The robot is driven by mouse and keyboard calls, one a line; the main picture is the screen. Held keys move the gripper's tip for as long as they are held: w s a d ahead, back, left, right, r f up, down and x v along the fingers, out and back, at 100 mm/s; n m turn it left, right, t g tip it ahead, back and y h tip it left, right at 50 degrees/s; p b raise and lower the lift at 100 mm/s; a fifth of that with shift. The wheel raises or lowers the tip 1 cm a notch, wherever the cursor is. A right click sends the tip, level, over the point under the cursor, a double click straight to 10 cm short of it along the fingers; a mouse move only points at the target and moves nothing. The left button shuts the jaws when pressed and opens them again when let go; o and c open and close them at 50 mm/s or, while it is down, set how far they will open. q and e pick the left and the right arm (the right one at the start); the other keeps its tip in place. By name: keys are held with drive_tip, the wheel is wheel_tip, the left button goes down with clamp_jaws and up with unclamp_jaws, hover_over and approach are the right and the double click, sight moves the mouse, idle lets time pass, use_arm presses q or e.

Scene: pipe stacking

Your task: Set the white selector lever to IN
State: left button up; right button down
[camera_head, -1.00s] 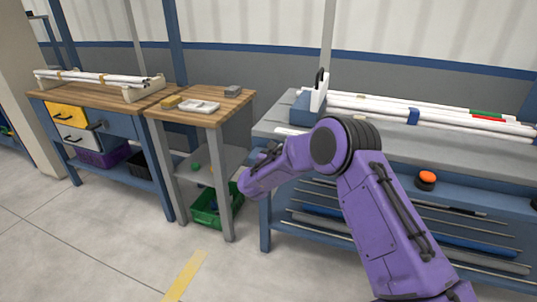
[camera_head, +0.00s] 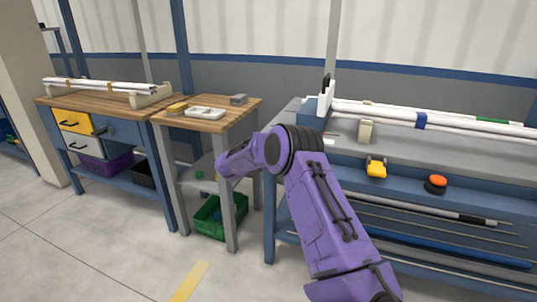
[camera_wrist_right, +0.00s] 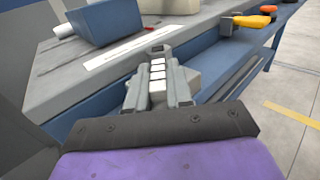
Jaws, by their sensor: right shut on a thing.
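My right gripper (camera_wrist_right: 157,88) shows in the right wrist view at the front edge of the grey bench, shut with its fingers around a white segmented piece (camera_wrist_right: 157,74), which looks like the white selector lever. The fingers cover its sides. A pale strip with small print (camera_wrist_right: 128,50) lies on the bench top beside it; I cannot read it, so the lever's setting is unclear. In the head view my purple right arm folds leftward in front of the bench's left end, and its gripper is hidden. My left gripper is not in view.
A blue block (camera_wrist_right: 105,20) stands behind the strip. A yellow fixture (camera_head: 376,168) and an orange button (camera_head: 436,184) sit along the bench front. A beige block (camera_head: 366,130) and long white pipes (camera_head: 450,124) are on top. A wooden table (camera_head: 225,122) stands to the left.

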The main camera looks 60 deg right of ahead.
idle(0.4)
drive_tip(key=c, duration=1.1)
unclamp_jaws()
drive_tip(key=shift+s+d, duration=0.1)
drive_tip(key=v, duration=1)
drive_tip(key=shift+w+a+b, duration=0.25)
drive_tip(key=shift+b, duration=0.05)
